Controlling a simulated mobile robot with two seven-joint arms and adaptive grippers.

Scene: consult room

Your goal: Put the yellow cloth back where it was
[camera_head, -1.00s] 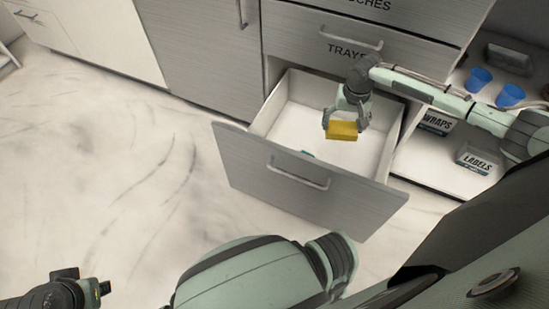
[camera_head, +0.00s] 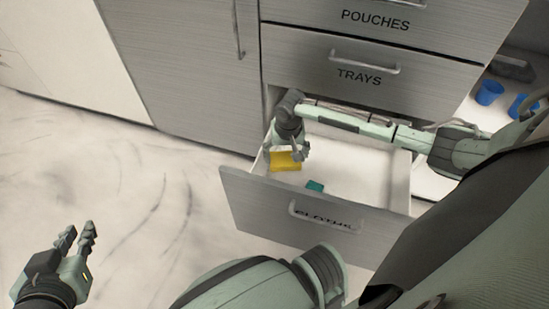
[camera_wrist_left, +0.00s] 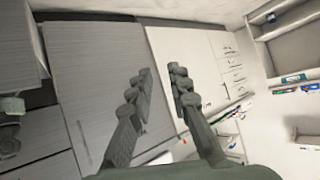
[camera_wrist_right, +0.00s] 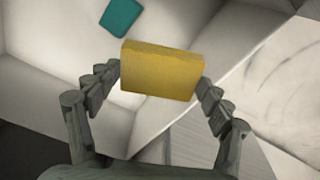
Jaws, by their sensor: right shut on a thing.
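The yellow cloth (camera_head: 286,161) is a flat folded block. It also fills the middle of the right wrist view (camera_wrist_right: 161,70). My right gripper (camera_head: 288,150) is shut on it, with fingers at both ends, inside the left part of the open drawer labelled CLOTHS (camera_head: 372,171). Whether the cloth touches the drawer floor I cannot tell. A teal cloth (camera_head: 315,186) lies on the drawer floor to its right, and shows in the right wrist view (camera_wrist_right: 121,17). My left gripper (camera_head: 78,240) is open and empty over the floor, away from the drawer; its fingers are apart in the left wrist view (camera_wrist_left: 160,85).
Closed drawers labelled TRAYS (camera_head: 350,68) and POUCHES (camera_head: 400,30) are above the open drawer. Blue cups (camera_head: 489,93) stand on a shelf at the right. The open drawer's front panel (camera_head: 270,205) juts out over the floor. The floor at the left is clear.

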